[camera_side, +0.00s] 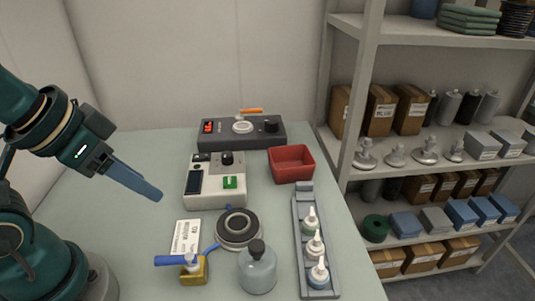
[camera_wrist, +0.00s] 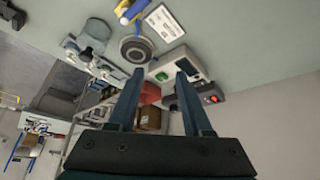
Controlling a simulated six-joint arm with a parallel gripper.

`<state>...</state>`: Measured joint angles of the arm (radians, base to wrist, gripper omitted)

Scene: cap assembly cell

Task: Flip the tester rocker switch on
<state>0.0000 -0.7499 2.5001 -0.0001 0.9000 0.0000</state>
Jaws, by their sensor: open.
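A white box-shaped device (camera_side: 215,196) stands in the middle of the table, and looks like the tester. It has a dark panel (camera_side: 194,182), a black knob (camera_side: 226,158), a green part (camera_side: 230,182) and a small dark part (camera_side: 202,157) at its back left corner. I cannot tell which part is the rocker switch or its position. My gripper (camera_side: 153,190) is in the air left of the device, apart from it. In the wrist view its two fingers (camera_wrist: 160,74) are spread and empty, with the white device (camera_wrist: 186,63) beyond them.
A dark unit (camera_side: 262,132) with red digits stands behind, beside a red bin (camera_side: 292,175). In front are a round dark-topped disc (camera_side: 239,228), a grey bottle (camera_side: 257,270), a yellow block (camera_side: 200,272) and a rack (camera_side: 331,262) of small bottles. Shelves stand at right.

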